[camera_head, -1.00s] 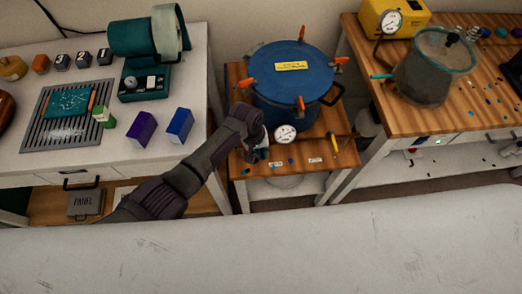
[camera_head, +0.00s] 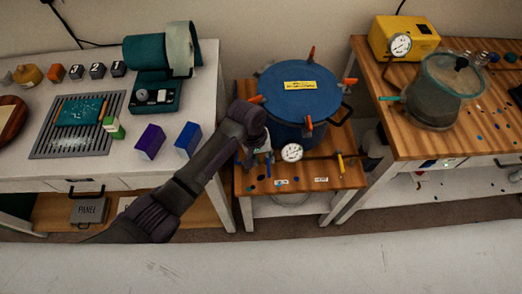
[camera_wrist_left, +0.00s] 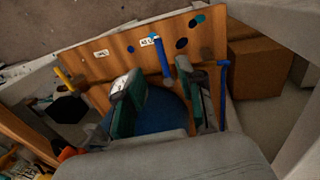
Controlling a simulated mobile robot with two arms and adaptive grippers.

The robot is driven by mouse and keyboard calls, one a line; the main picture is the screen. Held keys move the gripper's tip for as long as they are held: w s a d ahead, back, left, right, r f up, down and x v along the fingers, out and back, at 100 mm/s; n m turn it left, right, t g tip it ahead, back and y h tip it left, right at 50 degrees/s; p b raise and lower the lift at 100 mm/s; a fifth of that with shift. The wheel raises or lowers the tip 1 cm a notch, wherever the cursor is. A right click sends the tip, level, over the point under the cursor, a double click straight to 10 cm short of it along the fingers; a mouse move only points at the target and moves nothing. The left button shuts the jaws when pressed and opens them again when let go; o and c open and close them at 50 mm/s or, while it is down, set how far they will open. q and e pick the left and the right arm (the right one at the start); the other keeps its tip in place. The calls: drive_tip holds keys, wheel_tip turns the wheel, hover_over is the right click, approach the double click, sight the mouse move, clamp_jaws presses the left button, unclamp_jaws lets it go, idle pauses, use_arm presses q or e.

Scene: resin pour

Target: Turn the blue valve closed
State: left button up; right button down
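The blue valve handle (camera_wrist_left: 162,58) is a slim blue lever beside a small label at the front of the wooden stand, in the left wrist view. My left gripper (camera_wrist_left: 160,75) is open, with its green-padded fingers either side of the lever's line; I cannot tell whether they touch it. A second blue bar (camera_wrist_left: 223,95) shows outside the right finger. In the head view my left gripper (camera_head: 258,155) is low at the front left of the blue pressure pot (camera_head: 300,100), and my wrist hides most of the valve. My right gripper is not in view.
A pressure gauge (camera_head: 292,152) sits just right of my left gripper, and a yellow valve handle (camera_head: 340,166) is farther right. Orange clamps ring the pot lid. A left bench (camera_head: 100,165) holds blue and purple boxes near my forearm. A right table (camera_head: 392,150) carries a glass-lidded chamber.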

use_arm(q)
drive_tip(key=shift+a+r, duration=0.2)
drive_tip(key=shift+r, duration=0.8)
drive_tip(key=shift+a+r, duration=0.2)
drive_tip(key=shift+r, duration=0.8)
drive_tip(key=s+a+r+m+t+y, duration=0.1)
drive_tip(key=s+a+r+t, duration=0.1)
drive_tip(key=s+a, duration=0.9)
drive_tip(key=s+a+r+m+t+y, duration=0.1)
drive_tip(key=s+a+r+t, duration=0.1)
drive_tip(key=s+a, duration=0.95)
wheel_tip(320, 180, down, 30)
drive_tip(key=s+g+b, duration=0.1)
drive_tip(key=g+b, duration=0.1)
drive_tip(key=b, duration=0.1)
drive_tip(key=s+a+f+g+b, duration=0.1)
drive_tip(key=s+a+f, duration=0.1)
drive_tip(key=s+f, duration=1.4)
drive_tip(key=shift+s+a+f+m+b, duration=0.25)
drive_tip(key=shift+a+f+m+b, duration=0.15)
drive_tip(key=shift+f, duration=0.35)
